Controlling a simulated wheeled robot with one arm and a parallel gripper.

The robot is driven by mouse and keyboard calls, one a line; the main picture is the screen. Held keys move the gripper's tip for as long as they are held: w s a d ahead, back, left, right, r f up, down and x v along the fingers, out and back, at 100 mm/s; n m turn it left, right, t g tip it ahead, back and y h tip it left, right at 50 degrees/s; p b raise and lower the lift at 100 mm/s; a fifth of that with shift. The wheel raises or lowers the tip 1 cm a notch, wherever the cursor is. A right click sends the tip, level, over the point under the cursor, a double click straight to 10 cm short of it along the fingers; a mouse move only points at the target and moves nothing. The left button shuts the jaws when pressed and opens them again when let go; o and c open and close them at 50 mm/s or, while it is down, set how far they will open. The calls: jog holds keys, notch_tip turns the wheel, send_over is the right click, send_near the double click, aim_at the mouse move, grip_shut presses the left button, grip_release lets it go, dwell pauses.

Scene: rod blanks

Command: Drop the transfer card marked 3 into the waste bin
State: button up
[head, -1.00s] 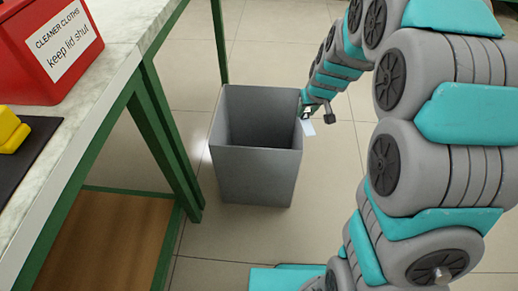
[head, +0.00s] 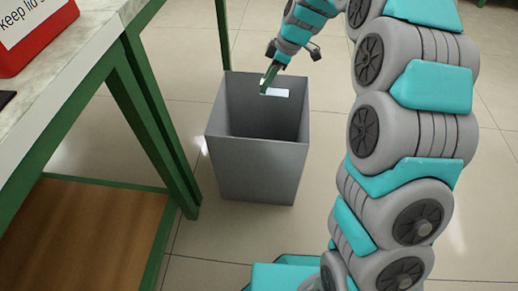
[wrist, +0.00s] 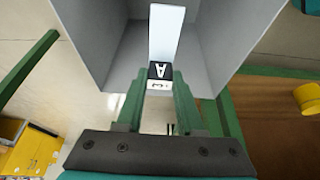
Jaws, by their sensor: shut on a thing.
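My gripper (head: 269,80) is shut on one end of a white card (head: 278,92). The card also shows in the wrist view (wrist: 166,35), sticking out ahead of the green fingers (wrist: 160,88). Near the fingers it has a black patch with a white mark that looks like an A; I cannot read a 3 on it. The grey waste bin (head: 250,170) stands upright and open on the floor. In the head view the card appears over the bin's opening, near its back rim. In the wrist view the bin's grey walls (wrist: 235,35) surround the card's far end.
A bench with a pale top (head: 75,80) and green legs (head: 150,110) stands left of the bin, with a wooden lower shelf (head: 90,240). A red box (head: 30,35) is on it. Yellow things (wrist: 30,145) show at the wrist view's edges.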

aim_at(268, 91)
jog(key=shift+f, duration=2.4)
jog(key=o, duration=1.1)
jog(key=v, duration=0.7)
jog(key=shift+d+r, duration=0.15)
jog(key=shift+r, duration=0.25)
